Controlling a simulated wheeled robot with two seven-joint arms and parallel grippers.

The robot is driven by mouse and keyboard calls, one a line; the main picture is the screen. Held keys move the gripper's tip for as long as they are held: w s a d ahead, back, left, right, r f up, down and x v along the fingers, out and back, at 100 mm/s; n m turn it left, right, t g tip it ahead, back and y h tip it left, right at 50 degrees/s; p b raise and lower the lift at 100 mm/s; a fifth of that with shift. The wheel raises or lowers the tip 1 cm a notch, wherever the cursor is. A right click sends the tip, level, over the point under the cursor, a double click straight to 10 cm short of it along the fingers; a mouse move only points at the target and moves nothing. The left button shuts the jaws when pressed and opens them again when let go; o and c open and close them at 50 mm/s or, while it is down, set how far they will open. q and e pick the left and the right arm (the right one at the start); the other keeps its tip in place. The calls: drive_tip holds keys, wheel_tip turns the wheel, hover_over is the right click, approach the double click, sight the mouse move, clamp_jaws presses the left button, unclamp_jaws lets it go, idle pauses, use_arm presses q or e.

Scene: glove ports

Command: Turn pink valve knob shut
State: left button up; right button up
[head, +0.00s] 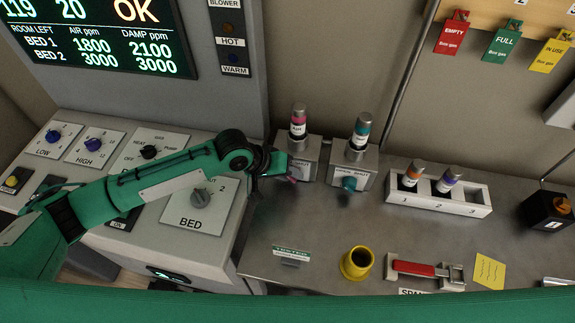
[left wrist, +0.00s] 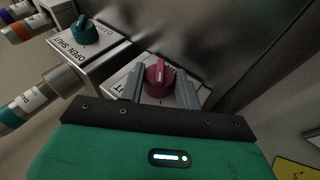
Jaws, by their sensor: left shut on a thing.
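The pink valve knob (left wrist: 159,77) is on the front of its grey valve block, between the two grey fingers of my left gripper (left wrist: 160,92) in the left wrist view. The fingers are shut on its sides. A pale mark on the knob points roughly up in that view. The label behind it is mostly covered by the fingers. In the head view, the knob (head: 292,179) shows just past my left gripper (head: 285,170), below the cartridge with the pink band (head: 298,118). My right gripper is not in view.
A second valve block with a teal knob (head: 349,184), labelled OPEN and SHUT, stands just to the right. A control panel marked BED (head: 215,220) lies under my left arm. A yellow cup (head: 357,263) and a red-handled tool (head: 413,268) are on the bench's front part.

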use_arm(q)
drive_tip(key=y+p, duration=0.2)
drive_tip(key=p, duration=0.1)
drive_tip(key=y+p, duration=0.2)
drive_tip(key=p, duration=0.2)
drive_tip(key=d+r+m+t+y+p, duration=0.1)
drive_tip(key=y+p, duration=0.1)
drive_tip(key=p, duration=0.2)
drive_tip(key=shift+s+y, duration=0.15)
drive_tip(key=shift+y, duration=0.25)
drive_tip(key=shift+d+y+p, duration=0.1)
drive_tip(key=shift+y+p, duration=0.3)
drive_tip(key=shift+p, duration=0.2)
drive_tip(key=shift+d+f+m+t+y+p, duration=0.1)
drive_tip(key=shift+f+m+t+y+p, duration=0.15)
drive_tip(key=shift+y+p, duration=0.5)
drive_tip(key=shift+d+t+y, duration=0.1)
drive_tip(key=shift+t+y, duration=0.15)
drive_tip(key=shift+y, duration=0.7)
drive_tip(key=shift+d+f+m+t+y, duration=0.15)
drive_tip(key=shift+m+t+y, duration=0.15)
drive_tip(key=shift+y, duration=0.65)
drive_tip(key=shift+f+m+t+y, duration=0.15)
drive_tip(key=shift+m+t+y, duration=0.1)
drive_tip(key=shift+y, duration=0.7)
drive_tip(key=o, duration=1)
drive_tip(key=shift+c, duration=0.2)
drive_tip(key=shift+r, duration=0.1)
